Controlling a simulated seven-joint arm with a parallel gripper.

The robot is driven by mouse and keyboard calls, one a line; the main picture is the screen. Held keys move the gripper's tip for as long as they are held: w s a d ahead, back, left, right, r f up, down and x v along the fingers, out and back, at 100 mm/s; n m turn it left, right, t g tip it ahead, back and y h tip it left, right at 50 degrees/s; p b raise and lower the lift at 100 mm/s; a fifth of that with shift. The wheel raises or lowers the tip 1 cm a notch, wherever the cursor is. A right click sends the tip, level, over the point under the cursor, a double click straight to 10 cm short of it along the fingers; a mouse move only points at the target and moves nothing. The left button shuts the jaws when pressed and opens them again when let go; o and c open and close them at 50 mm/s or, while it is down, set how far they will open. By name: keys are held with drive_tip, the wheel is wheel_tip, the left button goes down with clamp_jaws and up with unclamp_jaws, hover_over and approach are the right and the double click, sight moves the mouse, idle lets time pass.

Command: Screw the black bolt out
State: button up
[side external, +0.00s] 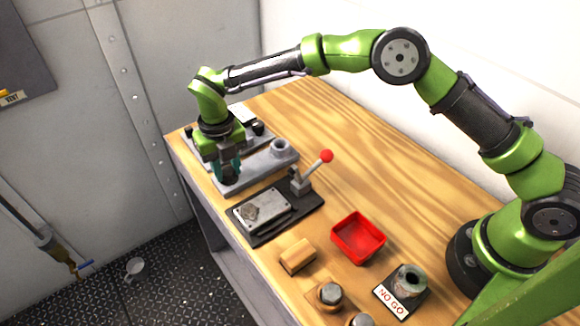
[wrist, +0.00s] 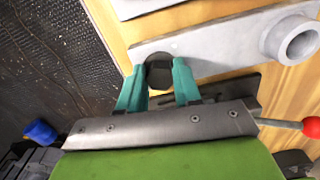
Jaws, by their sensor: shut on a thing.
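The black bolt (wrist: 159,75) shows as a dark head between my fingertips in the wrist view. It sits at the left end of a grey metal plate (wrist: 215,42), which has a hollow round boss (wrist: 292,40) at its other end. My gripper (wrist: 159,68) is shut on the bolt, with one teal finger on each side of it. In the side view my gripper (side external: 228,168) points down over the near left end of the grey plate (side external: 258,170). The bolt's shank and thread are hidden.
A black-based fixture with a red-knobbed lever (side external: 326,156) stands beside the plate. A red tray (side external: 358,238), a wooden block (side external: 297,256), bolts on blocks (side external: 329,295) and a NO GO stand (side external: 403,290) lie nearer. Bare wood (side external: 335,120) is free behind.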

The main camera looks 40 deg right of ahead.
sight(226, 170)
drive_tip(key=shift+f+n, duration=0.2)
drive_tip(key=shift+n, duration=0.8)
drive_tip(key=o, duration=1)
drive_tip(key=shift+o, duration=0.2)
drive_tip(key=shift+r, duration=0.1)
drive_tip(key=shift+r, duration=0.1)
wheel_tip(226, 170, up, 12)
